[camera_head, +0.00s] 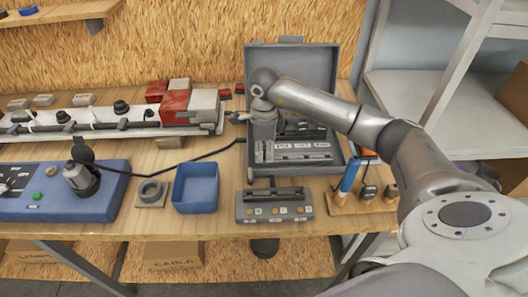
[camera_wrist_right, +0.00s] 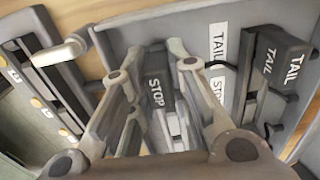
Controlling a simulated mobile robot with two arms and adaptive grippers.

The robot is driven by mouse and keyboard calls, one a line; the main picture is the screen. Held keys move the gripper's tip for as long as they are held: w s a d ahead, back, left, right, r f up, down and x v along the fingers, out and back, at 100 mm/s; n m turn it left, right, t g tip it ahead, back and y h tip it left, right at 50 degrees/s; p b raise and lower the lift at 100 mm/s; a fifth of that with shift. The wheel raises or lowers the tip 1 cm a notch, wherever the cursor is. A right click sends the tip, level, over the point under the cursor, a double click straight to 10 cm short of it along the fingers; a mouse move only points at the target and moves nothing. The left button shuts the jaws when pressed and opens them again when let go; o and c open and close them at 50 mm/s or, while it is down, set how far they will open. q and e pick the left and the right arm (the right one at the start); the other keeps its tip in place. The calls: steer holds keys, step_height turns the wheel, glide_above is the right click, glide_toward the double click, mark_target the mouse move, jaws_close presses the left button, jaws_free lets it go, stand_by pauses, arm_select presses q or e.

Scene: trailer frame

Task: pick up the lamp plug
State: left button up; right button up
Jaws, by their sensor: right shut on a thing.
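My right gripper (camera_head: 264,152) reaches down into the left part of an open grey case (camera_head: 290,62). In the right wrist view its two fingers (camera_wrist_right: 157,85) are closed on a small black block labelled STOP (camera_wrist_right: 156,92), which I take to be the lamp plug. The block sits between the fingers, over the case's inside; I cannot tell whether it is still seated in its slot. My left gripper is not in view.
A grey slotted holder (camera_head: 275,213) stands in front of the case, with a blue bin (camera_head: 195,187) to its left. A blue box (camera_head: 100,208) with a cabled connector is at the left. The trailer light bar (camera_head: 100,127) lies behind. A small tool stand (camera_head: 360,203) is at the right.

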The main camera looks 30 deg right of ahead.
mark_target(264, 149)
steer(key=shift+w+r+b, duration=0.1)
steer(key=shift+r+b, duration=0.35)
steer(key=shift+r, duration=0.1)
step_height(264, 149, up, 2)
steer(key=shift+a+r+b, duration=0.1)
steer(key=shift+b, duration=0.5)
steer(key=s+a+r+b, duration=0.2)
steer(key=s+a+r, duration=0.7)
steer(key=s, duration=0.1)
steer(key=shift+s+r+b, duration=0.3)
steer(key=shift+s+r, duration=0.05)
steer(key=shift+s, duration=0.05)
